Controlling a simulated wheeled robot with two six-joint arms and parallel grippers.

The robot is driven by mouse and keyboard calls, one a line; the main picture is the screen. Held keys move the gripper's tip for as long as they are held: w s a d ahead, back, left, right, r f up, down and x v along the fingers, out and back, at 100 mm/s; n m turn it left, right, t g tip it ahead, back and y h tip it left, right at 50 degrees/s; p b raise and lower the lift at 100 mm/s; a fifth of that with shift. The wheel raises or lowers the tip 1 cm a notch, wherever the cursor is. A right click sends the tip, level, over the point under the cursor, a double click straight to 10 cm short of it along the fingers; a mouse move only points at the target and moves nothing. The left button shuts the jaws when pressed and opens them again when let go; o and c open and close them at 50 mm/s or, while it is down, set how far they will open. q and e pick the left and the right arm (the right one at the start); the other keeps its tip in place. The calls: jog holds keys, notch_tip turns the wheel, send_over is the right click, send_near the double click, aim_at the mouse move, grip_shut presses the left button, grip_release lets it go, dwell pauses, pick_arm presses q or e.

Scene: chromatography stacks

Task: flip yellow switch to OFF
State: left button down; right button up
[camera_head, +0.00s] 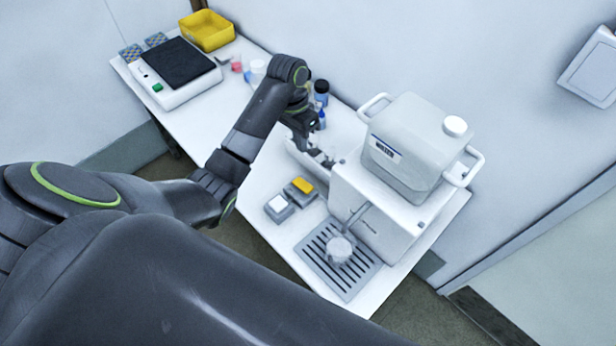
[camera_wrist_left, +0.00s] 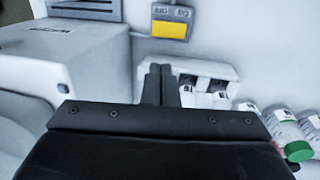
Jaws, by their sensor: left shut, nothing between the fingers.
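The yellow switch (camera_head: 303,186) is a small grey box with a yellow rocker. It sits on the white table in front of the white machine. In the left wrist view the yellow switch (camera_wrist_left: 170,29) is at the top, beyond my fingertips and apart from them. I cannot tell which way its rocker is set. My left gripper (camera_head: 326,161) is behind the yellow switch, beside the machine's left side. In the left wrist view its fingers (camera_wrist_left: 159,84) are together with nothing between them. My right gripper is in neither view.
A second grey switch box with a white rocker (camera_head: 279,205) stands close beside the yellow one. The white machine (camera_head: 375,205) carries a canister (camera_head: 410,145). A white holder with vials (camera_wrist_left: 203,72) and a green-capped bottle (camera_wrist_left: 298,151) are near my left gripper.

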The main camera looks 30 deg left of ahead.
pick_arm(q)
jog(key=shift+f, duration=0.1)
send_near(309, 185)
jog(key=f, duration=0.4)
jog(key=d+f, duration=0.1)
jog(key=f, duration=0.1)
jog(key=shift+s+f, duration=0.3)
jog(key=shift+f, duration=0.1)
jog(key=shift+w+d+b, duration=0.1)
jog(key=shift+b, duration=0.25)
